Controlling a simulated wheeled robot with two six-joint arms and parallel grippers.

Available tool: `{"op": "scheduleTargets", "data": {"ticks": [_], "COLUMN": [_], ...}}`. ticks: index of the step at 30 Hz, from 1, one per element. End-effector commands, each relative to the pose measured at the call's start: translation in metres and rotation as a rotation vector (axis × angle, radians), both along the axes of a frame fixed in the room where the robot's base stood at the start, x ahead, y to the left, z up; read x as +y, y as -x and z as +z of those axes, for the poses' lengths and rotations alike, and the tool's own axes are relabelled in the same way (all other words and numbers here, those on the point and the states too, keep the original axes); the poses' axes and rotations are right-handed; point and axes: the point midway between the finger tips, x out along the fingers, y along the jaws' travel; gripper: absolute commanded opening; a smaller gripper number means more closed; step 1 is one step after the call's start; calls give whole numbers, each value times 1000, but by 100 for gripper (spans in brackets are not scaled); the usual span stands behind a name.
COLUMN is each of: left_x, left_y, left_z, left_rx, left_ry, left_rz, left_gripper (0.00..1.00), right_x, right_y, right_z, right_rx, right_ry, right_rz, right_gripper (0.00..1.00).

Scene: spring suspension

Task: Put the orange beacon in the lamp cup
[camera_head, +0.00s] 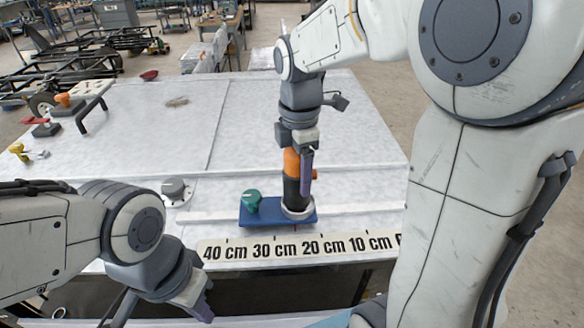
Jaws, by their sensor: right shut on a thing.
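The orange beacon (291,162), with a dark lower part, stands upright between the fingers of my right gripper (300,170). The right gripper comes down from above and is shut on it. The lamp cup looks to be the pale round ring (298,212) on the right part of a blue plate (262,219). The beacon's dark lower end is at this ring; I cannot tell whether it is inside or just above it. My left gripper (192,300) is low at the left, in front of the table edge and away from the beacon; its finger gap is unclear.
A green knob (251,200) sits on the blue plate's left part. A grey round piece (174,190) lies further left. A ruler strip (285,248) runs along the table front. Yellow, orange and red items lie far left. The table's middle is mostly clear.

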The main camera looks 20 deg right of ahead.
Motion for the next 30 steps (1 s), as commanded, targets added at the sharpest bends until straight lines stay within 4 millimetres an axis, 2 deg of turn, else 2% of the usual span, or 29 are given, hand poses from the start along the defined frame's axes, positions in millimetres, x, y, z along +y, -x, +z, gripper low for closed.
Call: {"op": "scheduleTargets", "data": {"ticks": [1,2,5,11,12,13,14,23,26,30], "left_x": [0,0,0,0,0,0,0,0,0,0], "left_y": [0,0,0,0,0,0,0,0,0,0], "left_z": [5,6,7,6,6,6,6,5,3,-2], "left_rx": [0,0,0,0,0,0,0,0,0,0], "left_ry": [0,0,0,0,0,0,0,0,0,0], "left_rz": [0,-1,-1,-1,-1,-1,-1,-1,-1,0], "left_gripper": [0,0,0,0,0,0,0,0,0,0], "right_x": [0,0,-1,0,0,0,0,0,0,0], "right_y": [1,1,1,1,1,1,1,0,-1,-2], "right_z": [-5,-9,-18,-20,-20,-20,-19,-15,-4,23], "right_rx": [4,4,5,5,5,4,3,-2,-5,-8], "right_ry": [0,0,0,0,0,0,0,0,0,0], "right_rz": [0,0,0,0,0,0,0,0,0,0], "right_gripper": [4,0,0,0,85,96,100,100,100,100]}}
